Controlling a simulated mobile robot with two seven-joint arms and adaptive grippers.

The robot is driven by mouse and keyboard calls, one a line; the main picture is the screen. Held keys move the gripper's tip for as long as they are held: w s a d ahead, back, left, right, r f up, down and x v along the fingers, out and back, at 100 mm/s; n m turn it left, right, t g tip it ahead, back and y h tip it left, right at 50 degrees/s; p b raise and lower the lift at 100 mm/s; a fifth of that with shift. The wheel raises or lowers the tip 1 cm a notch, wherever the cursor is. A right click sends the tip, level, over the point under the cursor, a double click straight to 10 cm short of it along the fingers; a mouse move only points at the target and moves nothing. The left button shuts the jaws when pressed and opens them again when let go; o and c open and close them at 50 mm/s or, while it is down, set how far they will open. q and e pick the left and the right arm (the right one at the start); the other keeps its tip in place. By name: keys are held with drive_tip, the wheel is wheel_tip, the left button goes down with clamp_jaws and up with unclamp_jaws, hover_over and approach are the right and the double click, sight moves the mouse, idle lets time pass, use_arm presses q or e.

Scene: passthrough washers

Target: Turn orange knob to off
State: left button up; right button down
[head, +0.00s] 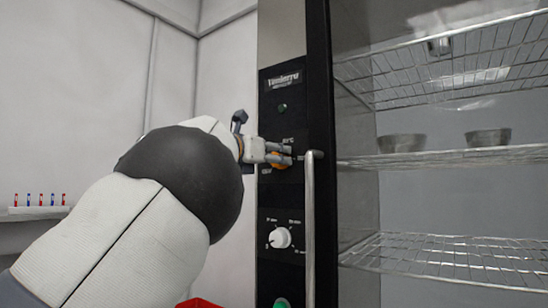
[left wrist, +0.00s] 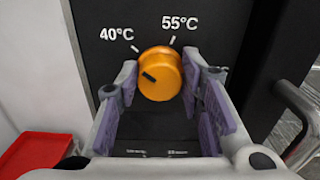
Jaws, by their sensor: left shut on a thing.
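The orange knob (left wrist: 160,72) sits on the black control panel (left wrist: 205,20), under the printed marks 40°C and 55°C. Its dark pointer line is tilted, with one end toward the upper left and the other toward the knob's middle. My left gripper (left wrist: 158,82) has its two purple-padded fingers on the left and right sides of the knob and is shut on it. In the head view, the left gripper (head: 283,154) reaches the panel from the left and covers most of the orange knob (head: 280,162). My right gripper is not in view.
A white knob (head: 280,238) and a green button (head: 282,303) are lower on the panel. A vertical metal handle (head: 310,230) stands just right of the knobs. Wire shelves (head: 450,156) hold two metal bowls (head: 488,137). A red container (left wrist: 35,155) is at lower left.

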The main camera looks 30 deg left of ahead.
use_arm(q)
drive_tip(key=n, duration=1.3)
drive_tip(key=shift+a+f, duration=0.15)
drive_tip(key=shift+n, duration=0.4)
idle(0.3)
drive_tip(key=o, duration=1.1)
drive_tip(key=shift+w, duration=0.1)
drive_tip(key=shift+o, duration=0.2)
drive_tip(key=s+a, duration=0.1)
drive_tip(key=s, duration=1.1)
